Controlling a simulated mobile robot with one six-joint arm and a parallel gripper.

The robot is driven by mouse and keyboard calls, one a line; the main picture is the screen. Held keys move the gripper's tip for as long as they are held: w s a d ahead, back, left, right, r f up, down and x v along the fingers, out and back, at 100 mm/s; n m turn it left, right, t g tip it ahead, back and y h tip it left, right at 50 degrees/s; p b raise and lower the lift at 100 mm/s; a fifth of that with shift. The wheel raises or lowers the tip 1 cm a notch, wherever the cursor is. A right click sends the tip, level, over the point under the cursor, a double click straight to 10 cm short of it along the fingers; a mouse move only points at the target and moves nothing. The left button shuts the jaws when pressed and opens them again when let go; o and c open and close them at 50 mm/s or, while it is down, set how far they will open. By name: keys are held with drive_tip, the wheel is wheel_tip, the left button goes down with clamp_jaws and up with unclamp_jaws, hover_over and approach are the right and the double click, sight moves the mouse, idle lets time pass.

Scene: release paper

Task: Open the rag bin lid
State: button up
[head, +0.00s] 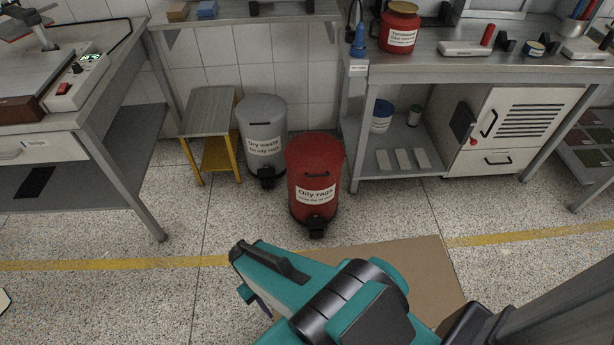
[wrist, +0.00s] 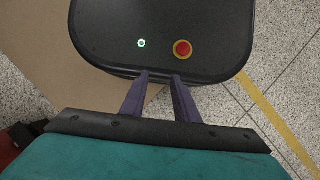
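The red rag bin (head: 302,168), labelled "Oily rags", stands on the floor near the middle of the head view. Its red lid (head: 315,148) is down. In the wrist view, part of a red body with a black piece, likely this bin, shows at the lower left edge. My gripper (wrist: 161,77) has its two fingers apart with nothing between them. In the head view it is in front of the bin, apart from it, its fingers mostly hidden.
A grey bin (head: 263,125) labelled "Dry waste" stands just left of the red one, beside a yellow-legged stool (head: 208,112). A workbench leg (head: 357,150) is close on the right. Open speckled floor and a brown mat (head: 425,265) lie in front.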

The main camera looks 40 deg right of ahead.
drive_tip(key=shift+a, duration=0.15)
drive_tip(key=w+d+f+m+t+y+b, duration=0.2)
drive_tip(key=w+d+f+m+y+b, duration=0.15)
drive_tip(key=w+m+y+b, duration=0.55)
drive_tip(key=w+d+r+m+t+b, duration=0.2)
drive_tip(key=w+d+m+t+b, duration=0.3)
drive_tip(key=w+d, duration=0.8)
drive_tip(key=w+d+r+m+t+y+b, duration=0.1)
drive_tip(key=d+r+t+b, duration=0.15)
drive_tip(key=d, duration=0.65)
drive_tip(key=d+r+t+b, duration=0.1)
drive_tip(key=d+r+t, duration=0.25)
drive_tip(key=d, duration=0.55)
drive_tip(key=s+d+r+m+t+h+b, duration=0.1)
drive_tip(key=s+d+r+t+b, duration=0.1)
drive_tip(key=d, duration=0.6)
drive_tip(key=s+d+r+m+t+b, duration=0.2)
drive_tip(key=s+d+r+t, duration=0.1)
drive_tip(key=d, duration=0.6)
drive_tip(key=shift+s+r+t+h, duration=0.3)
drive_tip(key=shift+s+r+h, duration=0.1)
drive_tip(key=shift+s+r, duration=0.25)
drive_tip(key=shift+f, duration=0.15)
